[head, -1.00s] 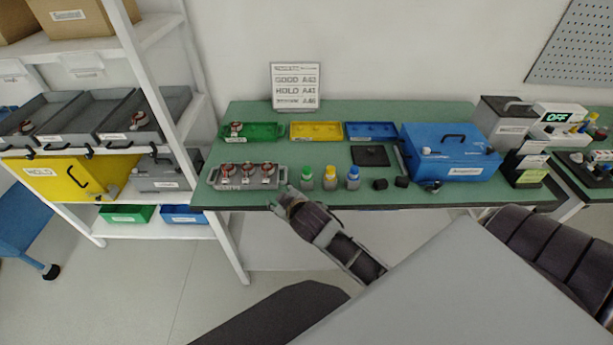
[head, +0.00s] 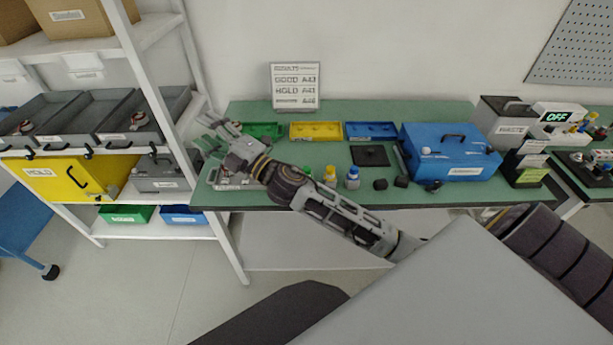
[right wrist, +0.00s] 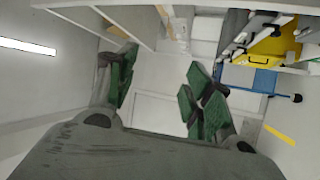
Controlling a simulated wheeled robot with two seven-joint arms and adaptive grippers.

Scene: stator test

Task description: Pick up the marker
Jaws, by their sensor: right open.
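Three small bottle-shaped items stand near the front edge of the green-topped bench: one with a green cap (head: 307,172), one with a yellow cap (head: 330,175) and one with a blue cap (head: 352,177). I cannot tell whether any is the marker. My right arm partly covers the green-capped one. My right gripper (head: 213,132) is open over the bench's left end, left of these items. The right wrist view shows its green-padded fingers (right wrist: 163,88) apart with nothing between them. My left gripper is not in view.
Green, yellow (head: 316,131) and blue (head: 371,131) trays line the bench's back. A grey tray (head: 232,182) lies under my right arm. A blue box (head: 450,155) stands right. A white shelf post (head: 150,80) rises close to my right gripper.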

